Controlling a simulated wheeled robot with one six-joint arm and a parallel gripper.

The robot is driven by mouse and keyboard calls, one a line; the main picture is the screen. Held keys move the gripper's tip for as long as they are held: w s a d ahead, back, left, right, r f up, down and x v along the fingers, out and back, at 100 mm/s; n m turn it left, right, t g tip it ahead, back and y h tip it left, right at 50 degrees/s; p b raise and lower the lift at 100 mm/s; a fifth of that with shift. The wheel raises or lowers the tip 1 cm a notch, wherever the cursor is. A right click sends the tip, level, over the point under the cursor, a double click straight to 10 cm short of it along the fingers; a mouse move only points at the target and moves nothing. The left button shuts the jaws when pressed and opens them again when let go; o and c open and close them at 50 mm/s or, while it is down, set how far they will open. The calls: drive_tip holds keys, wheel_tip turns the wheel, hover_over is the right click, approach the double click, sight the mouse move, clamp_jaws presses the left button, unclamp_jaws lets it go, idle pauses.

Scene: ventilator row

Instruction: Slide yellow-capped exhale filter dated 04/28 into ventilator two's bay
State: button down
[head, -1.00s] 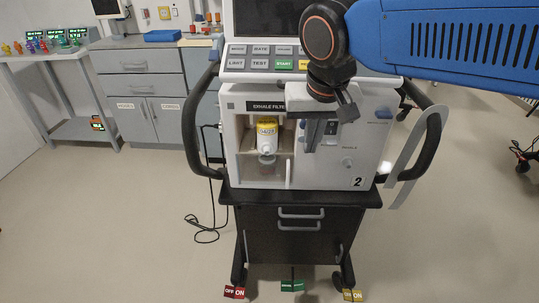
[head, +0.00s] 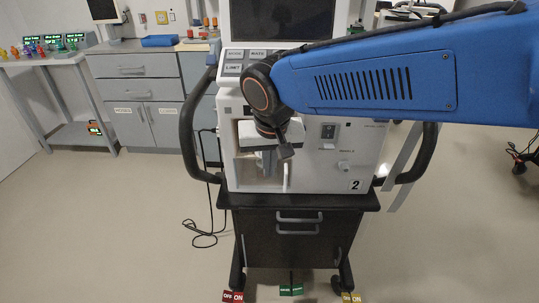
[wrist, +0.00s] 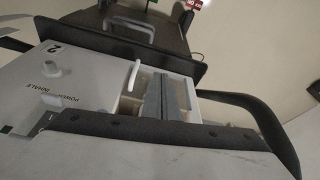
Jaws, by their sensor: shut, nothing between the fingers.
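Ventilator two (head: 340,160), a white unit marked "2", stands on a black cart. Its bay (head: 244,172) is the open recess at the front left, with a white lever (head: 286,178) at its right edge. My gripper (head: 267,165) is in front of the bay, shut and empty, and covers most of it. In the wrist view my gripper (wrist: 172,82) shows as grey fingers together over the bay (wrist: 130,106), beside the white lever (wrist: 135,73). The yellow-capped filter is hidden behind my gripper now; its date cannot be read.
The ventilator screen (head: 282,18) stands above, and black side handles (head: 190,130) curve out on both sides. Grey cabinets (head: 140,90) and a side table (head: 45,62) with small coloured items stand at the back left.

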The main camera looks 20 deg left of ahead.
drive_tip(key=shift+w+a+f, duration=0.2)
drive_tip(key=shift+w+a, duration=0.1)
drive_tip(key=shift+w, duration=0.35)
drive_tip(key=shift+w+a+f, duration=0.2)
drive_tip(key=shift+w+a, duration=0.05)
drive_tip(key=shift+w, duration=0.45)
drive_tip(key=shift+w+a+f, duration=0.2)
drive_tip(key=shift+w+a, duration=0.1)
drive_tip(key=shift+w, duration=0.35)
drive_tip(key=shift+w+a, duration=0.25)
drive_tip(key=shift+w, duration=0.2)
drive_tip(key=shift+w+a, duration=0.2)
drive_tip(key=shift+w, duration=0.25)
drive_tip(key=shift+r, duration=0.1)
